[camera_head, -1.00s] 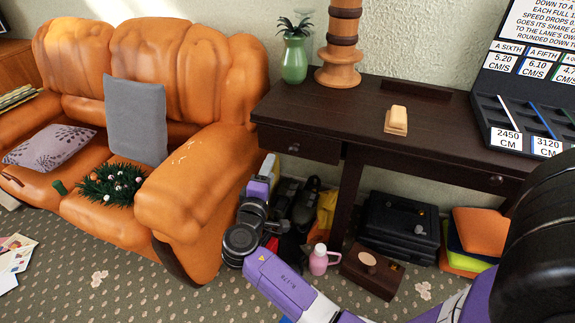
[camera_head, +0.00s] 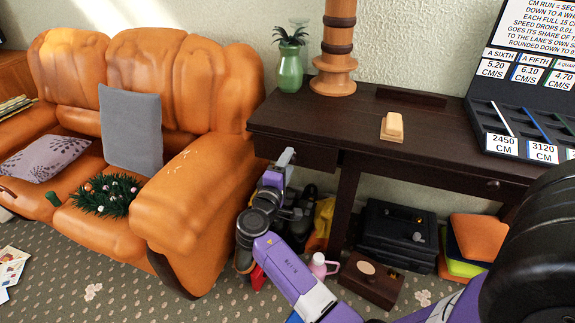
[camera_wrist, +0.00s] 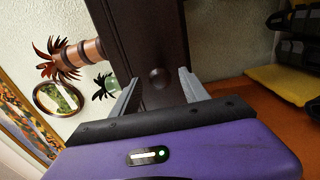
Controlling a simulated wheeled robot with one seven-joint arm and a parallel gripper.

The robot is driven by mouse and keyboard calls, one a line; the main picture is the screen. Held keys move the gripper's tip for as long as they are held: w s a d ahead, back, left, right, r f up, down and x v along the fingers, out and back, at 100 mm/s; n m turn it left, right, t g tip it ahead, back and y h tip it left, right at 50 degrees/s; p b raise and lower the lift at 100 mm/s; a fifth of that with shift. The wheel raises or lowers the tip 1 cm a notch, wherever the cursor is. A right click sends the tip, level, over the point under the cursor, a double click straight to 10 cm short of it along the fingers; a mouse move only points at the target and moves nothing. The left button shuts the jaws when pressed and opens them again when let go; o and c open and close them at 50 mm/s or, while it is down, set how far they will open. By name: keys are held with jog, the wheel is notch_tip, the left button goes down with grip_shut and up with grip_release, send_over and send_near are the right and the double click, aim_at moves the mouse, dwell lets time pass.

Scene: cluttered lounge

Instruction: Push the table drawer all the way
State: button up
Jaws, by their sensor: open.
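The dark wooden table (camera_head: 440,149) stands against the wall. Its left drawer (camera_head: 322,159) is at the table's left end, with its front partly hidden behind my gripper. How far it stands out is hard to tell in the head view. My gripper (camera_head: 287,156) is raised in front of this drawer, open. In the wrist view my open gripper (camera_wrist: 160,75) has its two fingers on either side of the drawer's round dark knob (camera_wrist: 158,79), and the dark drawer front (camera_wrist: 150,40) lies straight ahead. Whether the fingers touch it cannot be told.
An orange sofa (camera_head: 190,195) stands close left of my arm. A green vase (camera_head: 290,68), a wooden column (camera_head: 336,50) and a cream block (camera_head: 392,127) are on the table. Black cases (camera_head: 395,232), a brown box (camera_head: 370,279) and a pink bottle (camera_head: 318,266) are below.

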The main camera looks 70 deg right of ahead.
grip_shut()
jog(key=shift+d, duration=1)
grip_release()
jog(key=shift+a, duration=0.1)
jog(key=a, duration=0.7)
jog(key=shift+s+a+p, duration=0.3)
jog(key=shift+a, duration=0.05)
